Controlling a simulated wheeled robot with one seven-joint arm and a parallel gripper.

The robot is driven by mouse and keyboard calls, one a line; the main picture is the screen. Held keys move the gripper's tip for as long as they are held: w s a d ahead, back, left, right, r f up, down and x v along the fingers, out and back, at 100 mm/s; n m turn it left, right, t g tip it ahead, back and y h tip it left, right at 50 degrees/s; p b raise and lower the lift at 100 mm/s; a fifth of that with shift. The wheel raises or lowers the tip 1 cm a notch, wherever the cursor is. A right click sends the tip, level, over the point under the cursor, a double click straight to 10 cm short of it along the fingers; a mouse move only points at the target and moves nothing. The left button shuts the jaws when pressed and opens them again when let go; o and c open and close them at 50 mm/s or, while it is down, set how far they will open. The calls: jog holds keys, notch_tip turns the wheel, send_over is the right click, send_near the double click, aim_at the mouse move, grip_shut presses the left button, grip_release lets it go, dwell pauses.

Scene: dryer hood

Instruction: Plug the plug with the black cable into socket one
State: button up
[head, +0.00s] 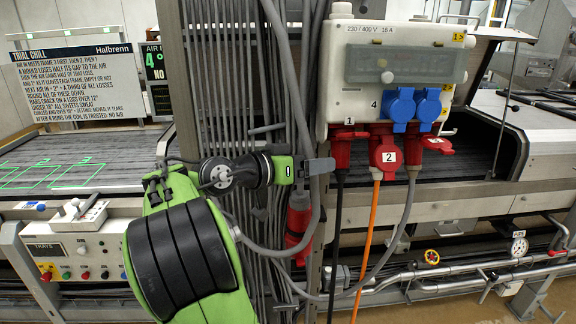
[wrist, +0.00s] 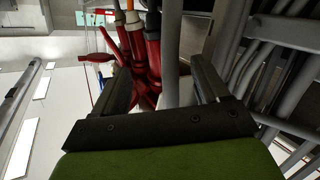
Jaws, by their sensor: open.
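Under a grey power box (head: 395,60), a red socket and plug body (head: 341,152) hangs below the label 1, and a black cable (head: 338,215) runs straight down from it. I cannot tell where socket ends and plug begins. Beside it is red socket 2 (head: 384,152) with an orange cable. My gripper (head: 326,166) is left of the black cable, just below the box's left corner. In the wrist view my gripper (wrist: 165,82) is open, with red bodies (wrist: 153,55) beyond its left finger and a grey conduit (wrist: 172,45) between the fingers. I see nothing gripped.
Another red connector (head: 299,222) hangs below my gripper beside a grey post; its cable is unclear. A third red socket (head: 438,145) and two blue sockets (head: 412,105) are on the box. A grey cable (head: 408,205) loops beneath. Vertical conduits crowd the left side.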

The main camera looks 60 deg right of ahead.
jog(key=p+v, duration=0.1)
jog(key=v, duration=0.6)
jog(key=shift+a+p, duration=0.2)
jog(key=shift+p, duration=0.1)
jog(key=shift+w+r, duration=0.1)
